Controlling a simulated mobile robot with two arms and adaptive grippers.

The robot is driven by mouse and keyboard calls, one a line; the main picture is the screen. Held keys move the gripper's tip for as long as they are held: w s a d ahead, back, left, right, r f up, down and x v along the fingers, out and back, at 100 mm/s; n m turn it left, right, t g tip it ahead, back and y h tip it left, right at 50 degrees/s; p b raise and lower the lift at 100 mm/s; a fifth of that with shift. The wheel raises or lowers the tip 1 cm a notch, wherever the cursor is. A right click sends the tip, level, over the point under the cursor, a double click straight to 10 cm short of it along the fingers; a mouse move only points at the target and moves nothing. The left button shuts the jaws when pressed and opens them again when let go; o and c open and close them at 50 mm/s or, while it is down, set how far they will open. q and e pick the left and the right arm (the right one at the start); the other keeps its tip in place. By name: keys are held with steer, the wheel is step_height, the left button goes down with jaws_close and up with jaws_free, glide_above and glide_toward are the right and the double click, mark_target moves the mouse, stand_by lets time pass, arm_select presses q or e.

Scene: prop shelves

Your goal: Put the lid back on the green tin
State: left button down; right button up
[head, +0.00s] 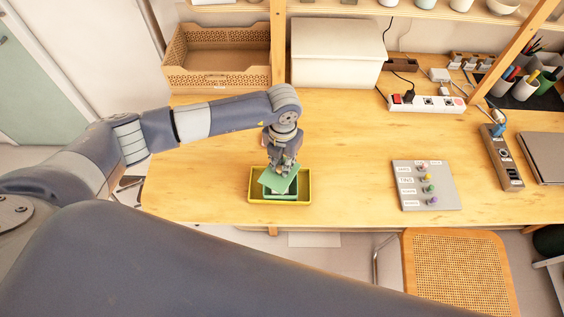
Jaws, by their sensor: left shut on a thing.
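The green lid (271,183) is held by my left gripper (281,171), which is shut on it from above. The lid looks turned or tilted relative to the tin below. The green tin (280,196) stands in a yellow tray (306,199) near the front edge of the table. The lid is over the tin and hides most of its opening; whether they touch I cannot tell. My right gripper is not in view.
The wooden table (350,150) is clear around the tray. To the right lies a grey panel with coloured knobs (427,185). A power strip (427,103), a white box (337,55) and a wooden crate (218,60) stand at the back. A chair (457,270) is in front.

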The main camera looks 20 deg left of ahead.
arm_select(q)
steer(key=shift+w+d+f+b, duration=0.1)
steer(key=shift+f+b, duration=0.1)
steer(key=shift+f, duration=0.2)
steer(key=shift+w+f+b, duration=0.1)
steer(key=shift+f+b, duration=0.05)
steer(key=shift+f, duration=0.6)
steer(key=shift+s+f+b, duration=0.15)
steer(key=shift+f+b, duration=0.6)
step_height(320, 180, down, 2)
steer(key=shift+f+b, duration=0.1)
steer(key=shift+b, duration=0.85)
steer(key=shift+f, duration=0.2)
steer(key=shift+r, duration=0.1)
steer(key=shift+f+b, duration=0.25)
steer(key=shift+b, duration=0.5)
